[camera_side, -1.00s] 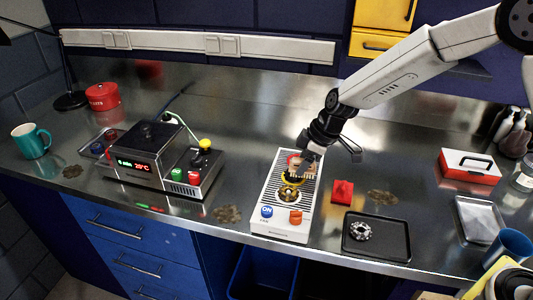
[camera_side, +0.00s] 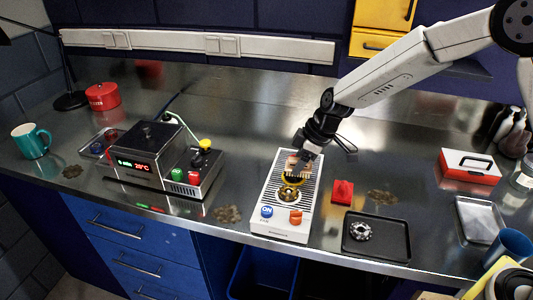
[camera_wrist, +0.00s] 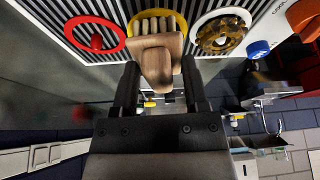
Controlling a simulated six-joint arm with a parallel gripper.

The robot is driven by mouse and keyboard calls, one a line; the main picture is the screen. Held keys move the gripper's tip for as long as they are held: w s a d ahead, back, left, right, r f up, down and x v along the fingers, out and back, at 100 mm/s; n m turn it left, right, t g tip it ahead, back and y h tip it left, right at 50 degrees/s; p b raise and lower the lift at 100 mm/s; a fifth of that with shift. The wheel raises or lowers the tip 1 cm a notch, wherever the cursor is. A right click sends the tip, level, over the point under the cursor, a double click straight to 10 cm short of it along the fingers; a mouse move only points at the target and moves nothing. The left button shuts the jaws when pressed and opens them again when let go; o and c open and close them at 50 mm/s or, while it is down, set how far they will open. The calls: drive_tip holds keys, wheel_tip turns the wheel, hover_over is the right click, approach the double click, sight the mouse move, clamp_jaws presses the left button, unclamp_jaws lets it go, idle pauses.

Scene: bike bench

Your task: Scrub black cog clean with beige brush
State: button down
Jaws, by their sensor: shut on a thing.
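My gripper (camera_wrist: 155,85) is shut on a beige wooden brush (camera_wrist: 160,62), with its pale bristles pointing away from the jaws. In the side view my gripper (camera_side: 305,150) holds the brush (camera_side: 297,167) over the white panel, at the yellow ring (camera_side: 285,181). Whether the bristles touch anything is unclear. A brass-brown cog (camera_side: 289,194) sits on the panel in front of the brush; it also shows in the wrist view (camera_wrist: 222,34). No plainly black cog shows; the area under the brush is hidden. A grey-silver cog (camera_side: 360,231) lies in the dark tray.
The white panel (camera_side: 258,220) has a blue ON button (camera_side: 267,212) and an orange knob (camera_side: 296,216). The dark tray (camera_side: 392,239) and a red block (camera_side: 342,191) stand to its right. A heater box (camera_side: 148,152) stands left.

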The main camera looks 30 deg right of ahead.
drive_tip(key=shift+s+d+r, duration=0.15)
drive_tip(key=shift+s+d, duration=0.2)
drive_tip(key=shift+r, duration=3.9)
drive_tip(key=s+d+f+m+t+h, duration=0.1)
drive_tip(key=s+d+f+m+h, duration=0.2)
drive_tip(key=d+m, duration=0.7)
drive_tip(key=shift+s+f+t+h, duration=0.3)
drive_tip(key=shift+s+f, duration=0.5)
drive_tip(key=shift+s, duration=0.4)
drive_tip(key=shift+d, duration=0.1)
drive_tip(key=w+a+r, duration=0.1)
drive_tip(key=w+a, duration=0.1)
drive_tip(key=a, duration=0.2)
drive_tip(key=w+a, duration=0.2)
drive_tip(key=a, duration=0.2)
drive_tip(key=w+a+r, duration=0.1)
drive_tip(key=w+a, duration=0.1)
drive_tip(key=a, duration=0.1)
drive_tip(key=shift+w+a+r, duration=0.3)
drive_tip(key=shift+w+a, duration=0.1)
